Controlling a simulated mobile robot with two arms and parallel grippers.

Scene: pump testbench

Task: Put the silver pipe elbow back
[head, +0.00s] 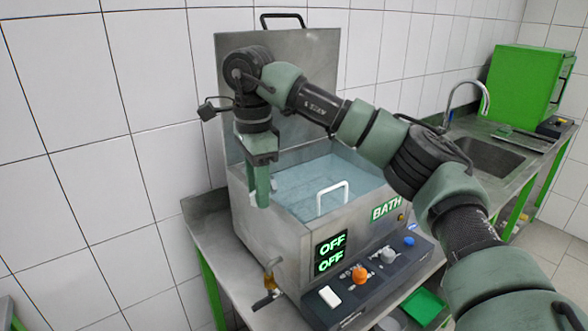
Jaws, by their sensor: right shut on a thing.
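My right gripper (260,190) points down at the left edge of the open water bath (268,262), in front of the bath's raised lid. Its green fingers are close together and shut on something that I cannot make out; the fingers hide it. I cannot pick out the silver pipe elbow anywhere in this view. My left gripper is not in view.
The bath holds bluish water and a white handle (333,193) stands up at its front. Its displays (331,252) read OFF. The control panel (375,275) has orange, grey and blue knobs. A brass drain tap (270,275) sticks out at front left. A sink (485,155) and green box (525,85) stand at right.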

